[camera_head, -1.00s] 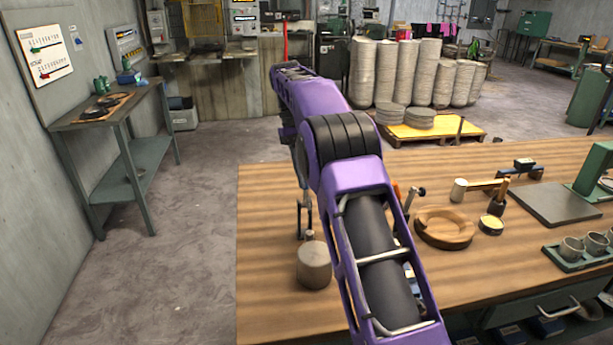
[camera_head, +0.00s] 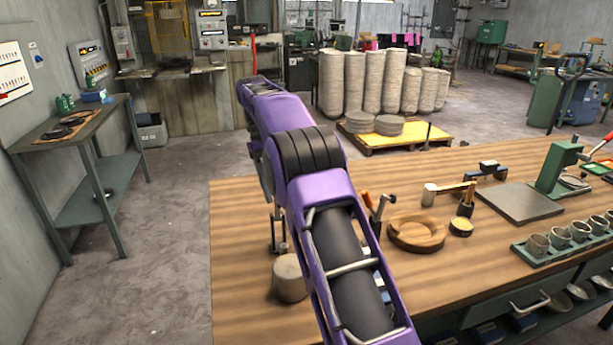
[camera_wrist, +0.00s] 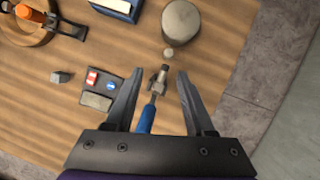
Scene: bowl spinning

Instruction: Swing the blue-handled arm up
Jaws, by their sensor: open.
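The blue-handled arm (camera_wrist: 147,118) shows in the wrist view as a blue grip on a metal clamp-like fitting (camera_wrist: 158,82), lying between my fingers. My gripper (camera_wrist: 160,72) is open, with one finger on each side of the handle. I see a gap on both sides. The height of the fingers relative to the handle is hard to judge. A beige cylinder (camera_wrist: 181,28) stands just beyond the metal fitting. It also shows in the head view (camera_head: 290,279), beside my purple arm. The blue handle cannot be made out in the head view.
A small tray with red and blue pieces (camera_wrist: 98,98) lies left of the fitting in the wrist view. In the head view, a wooden ring (camera_head: 417,232), mallet (camera_head: 448,191), cup rack (camera_head: 570,247) and green press (camera_head: 553,165) occupy the table's right.

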